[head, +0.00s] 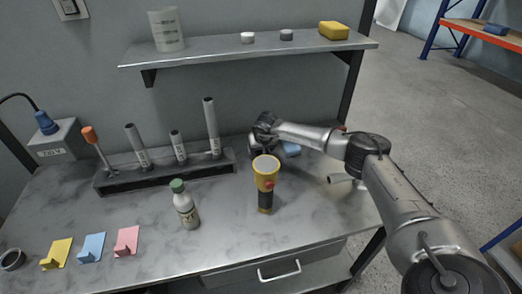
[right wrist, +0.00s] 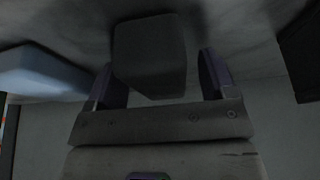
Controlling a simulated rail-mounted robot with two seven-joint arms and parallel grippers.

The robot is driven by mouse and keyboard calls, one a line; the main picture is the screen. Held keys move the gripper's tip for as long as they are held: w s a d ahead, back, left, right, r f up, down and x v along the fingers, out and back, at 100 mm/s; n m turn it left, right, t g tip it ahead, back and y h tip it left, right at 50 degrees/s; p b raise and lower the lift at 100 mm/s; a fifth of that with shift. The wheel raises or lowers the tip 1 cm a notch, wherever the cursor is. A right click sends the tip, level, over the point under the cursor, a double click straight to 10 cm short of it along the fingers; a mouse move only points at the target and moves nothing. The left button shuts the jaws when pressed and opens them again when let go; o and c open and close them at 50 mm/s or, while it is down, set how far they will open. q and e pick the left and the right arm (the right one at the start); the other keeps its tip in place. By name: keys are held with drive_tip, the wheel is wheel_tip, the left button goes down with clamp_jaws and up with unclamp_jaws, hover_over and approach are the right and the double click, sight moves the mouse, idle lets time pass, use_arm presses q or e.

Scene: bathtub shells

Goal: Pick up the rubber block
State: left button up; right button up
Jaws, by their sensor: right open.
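In the right wrist view a dark grey block (right wrist: 150,50), which looks like the rubber block, lies between the two fingers of my right gripper (right wrist: 157,72). The fingers stand apart, with visible gaps between them and the block's sides. In the head view my right gripper (head: 256,147) is low over the back of the workbench, behind the yellow flashlight; it largely hides the block there. My left gripper is not in view.
A light blue block (head: 291,149) lies just right of the gripper and also shows in the wrist view (right wrist: 40,72). The yellow flashlight (head: 266,170) stands in front. A rack (head: 165,171) with tubes is left. A bottle (head: 186,207) stands nearer. A shelf (head: 240,57) hangs above.

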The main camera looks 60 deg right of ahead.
drive_tip(key=shift+c, duration=0.3)
drive_tip(key=c, duration=1)
wheel_tip(320, 180, up, 9)
drive_tip(key=shift+r+p, duration=0.2)
drive_tip(key=shift+p, duration=0.75)
drive_tip(key=shift+r, duration=0.6)
